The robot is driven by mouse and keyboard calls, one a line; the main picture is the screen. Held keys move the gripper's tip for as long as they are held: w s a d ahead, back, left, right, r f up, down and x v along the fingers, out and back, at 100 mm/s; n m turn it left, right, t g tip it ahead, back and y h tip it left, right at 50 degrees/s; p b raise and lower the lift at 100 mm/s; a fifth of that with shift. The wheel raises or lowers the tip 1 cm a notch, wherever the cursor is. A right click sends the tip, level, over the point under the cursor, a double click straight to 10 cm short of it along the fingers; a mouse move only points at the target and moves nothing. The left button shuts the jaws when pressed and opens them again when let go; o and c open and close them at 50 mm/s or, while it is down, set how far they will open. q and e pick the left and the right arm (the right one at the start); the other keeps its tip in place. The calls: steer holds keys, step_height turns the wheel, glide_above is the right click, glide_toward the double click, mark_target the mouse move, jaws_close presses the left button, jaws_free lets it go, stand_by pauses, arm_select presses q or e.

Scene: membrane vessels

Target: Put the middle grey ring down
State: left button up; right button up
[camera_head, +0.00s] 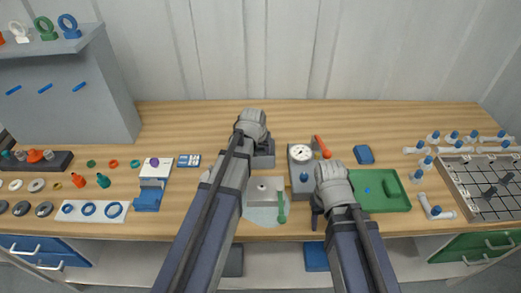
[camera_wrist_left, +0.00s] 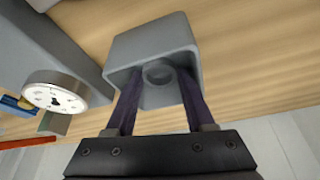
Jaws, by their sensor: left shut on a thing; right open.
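My left gripper (camera_wrist_left: 160,78) reaches into an open grey square holder (camera_wrist_left: 150,35). Its two dark fingers are shut on a small grey round piece, which looks like a grey ring (camera_wrist_left: 158,72), inside the holder. In the head view the left hand hides most of this, with the grey holder (camera_head: 264,160) showing beside it. Several dark grey rings lie at the left of the table, one of them a middle ring (camera_head: 21,208). My right gripper (camera_head: 318,216) is open near the front edge, right of the pale block (camera_head: 265,188); its fingertips are partly hidden.
A gauge unit (camera_head: 301,176) stands between the two arms; its dial also shows in the left wrist view (camera_wrist_left: 55,92). A green tray (camera_head: 385,202) lies at right, with a blue box (camera_head: 364,154) behind it. A rack (camera_head: 485,190) and pipe fittings fill the far right.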

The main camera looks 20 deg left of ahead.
arm_select(q)
steer(key=shift+f+b, duration=0.5)
steer(key=shift+f, duration=0.1)
arm_select(e)
steer(key=shift+f, duration=0.6)
arm_select(q)
steer(key=o, duration=1)
steer(key=shift+r, duration=0.15)
arm_select(e)
steer(key=shift+r, duration=0.2)
